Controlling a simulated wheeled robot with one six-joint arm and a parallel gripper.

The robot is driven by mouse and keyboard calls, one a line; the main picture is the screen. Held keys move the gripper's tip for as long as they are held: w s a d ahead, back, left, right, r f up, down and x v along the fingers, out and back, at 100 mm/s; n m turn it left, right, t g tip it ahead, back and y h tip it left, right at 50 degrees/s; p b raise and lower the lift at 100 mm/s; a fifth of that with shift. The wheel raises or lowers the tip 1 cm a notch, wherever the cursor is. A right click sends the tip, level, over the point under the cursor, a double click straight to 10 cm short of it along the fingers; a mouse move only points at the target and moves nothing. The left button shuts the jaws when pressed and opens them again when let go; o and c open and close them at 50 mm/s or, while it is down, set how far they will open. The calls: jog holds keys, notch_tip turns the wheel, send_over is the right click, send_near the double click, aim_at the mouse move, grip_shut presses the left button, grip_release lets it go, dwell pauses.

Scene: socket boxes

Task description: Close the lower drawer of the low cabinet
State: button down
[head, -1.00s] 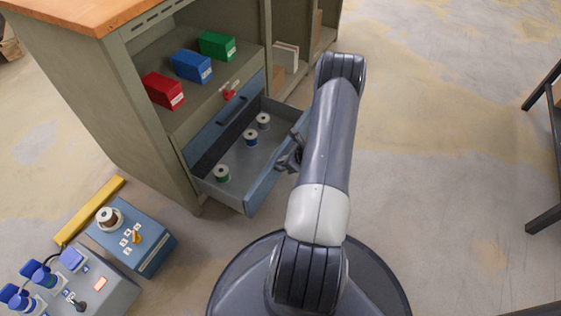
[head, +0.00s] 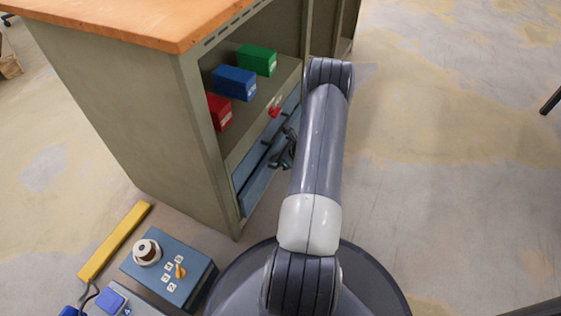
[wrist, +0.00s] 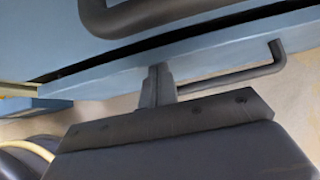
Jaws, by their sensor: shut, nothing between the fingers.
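The low cabinet (head: 150,130) has a wooden top and two blue drawer fronts under an open shelf. The lower drawer (head: 257,190) now sits in or almost in line with the cabinet front, and its inside is hidden. In the wrist view the lower drawer front (wrist: 105,82) lies under a thin dark gap below the upper drawer front (wrist: 50,35). Its dark bar handle (wrist: 235,73) is right of my fingers. My gripper (head: 284,158) is shut and empty. In the wrist view its fingertips (wrist: 158,72) are at the lower drawer front, seemingly touching it.
Red (head: 219,111), blue (head: 234,83) and green (head: 257,60) boxes stand on the shelf. A blue switch box (head: 170,275) with a spool (head: 147,252) and a yellow bar (head: 115,242) lie at lower left.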

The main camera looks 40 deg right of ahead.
aim_at(269, 155)
jog(key=shift+w+a+r, duration=0.1)
jog(key=shift+w+a, duration=0.2)
jog(key=shift+w, duration=0.35)
jog(key=shift+w+a, duration=0.25)
jog(key=shift+w, duration=0.4)
jog(key=shift+w, duration=0.1)
